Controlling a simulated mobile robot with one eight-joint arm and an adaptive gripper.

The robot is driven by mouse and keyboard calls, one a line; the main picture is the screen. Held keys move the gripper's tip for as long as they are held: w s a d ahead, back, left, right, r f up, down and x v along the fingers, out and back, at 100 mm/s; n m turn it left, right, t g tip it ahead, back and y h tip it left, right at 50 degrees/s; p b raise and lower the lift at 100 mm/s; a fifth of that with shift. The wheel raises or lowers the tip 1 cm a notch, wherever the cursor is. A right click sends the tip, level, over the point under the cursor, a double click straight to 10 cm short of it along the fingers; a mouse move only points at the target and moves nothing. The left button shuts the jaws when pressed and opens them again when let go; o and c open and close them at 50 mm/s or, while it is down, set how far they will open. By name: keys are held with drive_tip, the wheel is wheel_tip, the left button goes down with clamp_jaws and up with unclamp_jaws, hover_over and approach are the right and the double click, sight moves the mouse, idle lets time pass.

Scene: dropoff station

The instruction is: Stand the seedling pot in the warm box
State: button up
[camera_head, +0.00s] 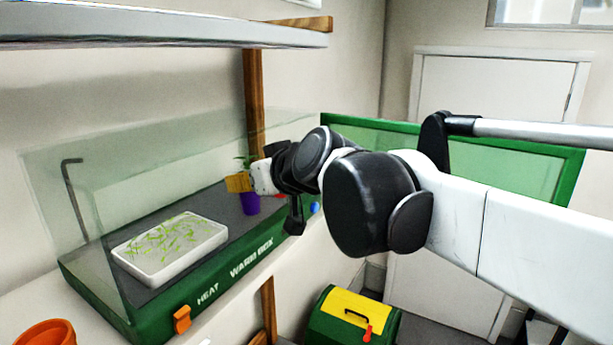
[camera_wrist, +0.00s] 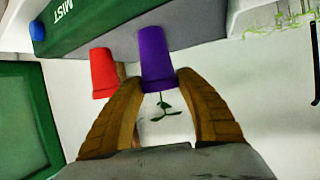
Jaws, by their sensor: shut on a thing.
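The purple seedling pot (camera_head: 250,204) with a small green seedling is upright in the head view, at the right part of the warm box (camera_head: 215,285). My gripper (camera_head: 239,183) is shut on it near its rim with yellow-brown fingers. In the wrist view, which is turned upside down, the pot (camera_wrist: 160,58) sits between the two fingertips (camera_wrist: 158,82) and its seedling hangs between the fingers. The pot's base is over the box's grey floor (camera_wrist: 208,22); I cannot tell whether it touches.
A red pot (camera_wrist: 103,74) stands close beside the purple one, mostly hidden in the head view. A white tray of seedlings (camera_head: 170,250) lies left on the box floor. A clear panel and a shelf (camera_head: 160,30) are nearby. Bare floor shows between tray and pot.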

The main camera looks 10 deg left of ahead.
drive_tip(key=o, duration=1.2)
drive_tip(key=shift+r, duration=0.1)
drive_tip(key=shift+s+d+r, duration=0.15)
drive_tip(key=shift+d, duration=0.05)
drive_tip(key=b+v, duration=0.2)
drive_tip(key=v, duration=1)
drive_tip(key=s+d+f+m+h, duration=0.3)
drive_tip(key=d+f, duration=0.7)
drive_tip(key=d, duration=0.2)
drive_tip(key=s+d+f+m+g+h, duration=0.1)
drive_tip(key=s+d+f+m+h, duration=0.2)
drive_tip(key=d+f, duration=0.8)
drive_tip(key=s+d+f+m+h, duration=0.4)
drive_tip(key=d+f, duration=0.6)
drive_tip(key=d, duration=0.2)
drive_tip(key=shift+s+d+f, duration=0.1)
drive_tip(key=shift+d+f, duration=0.15)
drive_tip(key=shift+d, duration=0.05)
